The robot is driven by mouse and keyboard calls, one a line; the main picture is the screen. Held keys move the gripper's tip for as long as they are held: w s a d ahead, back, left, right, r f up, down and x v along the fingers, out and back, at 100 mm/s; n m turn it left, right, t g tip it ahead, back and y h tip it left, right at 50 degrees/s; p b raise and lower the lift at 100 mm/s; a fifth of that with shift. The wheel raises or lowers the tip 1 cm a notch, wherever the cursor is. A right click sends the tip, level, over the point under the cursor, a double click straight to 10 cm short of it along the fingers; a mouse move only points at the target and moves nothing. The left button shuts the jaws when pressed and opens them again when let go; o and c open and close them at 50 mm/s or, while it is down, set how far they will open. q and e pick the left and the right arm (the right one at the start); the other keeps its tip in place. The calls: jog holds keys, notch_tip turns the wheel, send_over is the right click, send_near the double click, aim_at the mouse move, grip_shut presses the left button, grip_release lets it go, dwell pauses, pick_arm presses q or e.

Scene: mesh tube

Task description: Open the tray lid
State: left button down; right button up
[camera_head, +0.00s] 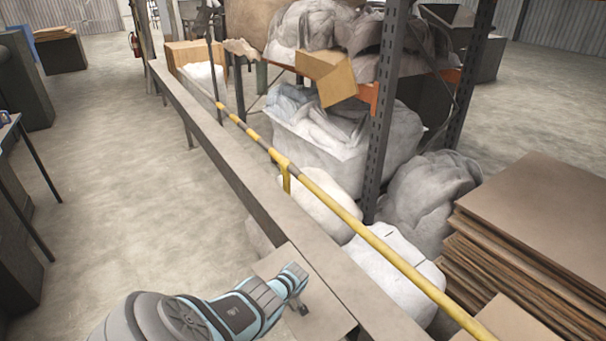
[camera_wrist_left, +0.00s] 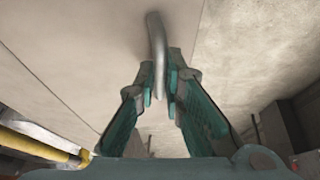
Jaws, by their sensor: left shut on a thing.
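The tray lid (camera_head: 322,322) is a flat beige panel at the bottom centre of the head view, beside a long beam. It fills the upper left of the left wrist view (camera_wrist_left: 70,50). A grey curved handle (camera_wrist_left: 154,38) joins the panel there. My left gripper (camera_head: 300,290) reaches over the panel from the lower left. In the left wrist view my left gripper (camera_wrist_left: 160,84) has its fingers closed around the handle's lower end. The gripper hides most of the handle in the head view. My right gripper is in no view.
A long grey-brown beam (camera_head: 232,170) and a yellow rail (camera_head: 345,215) run diagonally past the panel. White sacks (camera_head: 390,262) and stacked cardboard (camera_head: 535,235) lie to the right. A metal rack post (camera_head: 385,110) stands behind. Open floor (camera_head: 120,190) lies to the left.

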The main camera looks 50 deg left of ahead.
pick_arm(q)
jog(key=shift+w+r+p, duration=0.2)
jog(key=shift+r+p, duration=0.1)
jog(key=shift+r, duration=0.45)
jog(key=c, duration=1.7)
grip_release()
jog(key=shift+r, duration=0.2)
jog(key=v, duration=0.7)
jog(key=shift+s+d, duration=0.1)
jog(key=shift+d, duration=0.05)
jog(key=shift+f, duration=0.1)
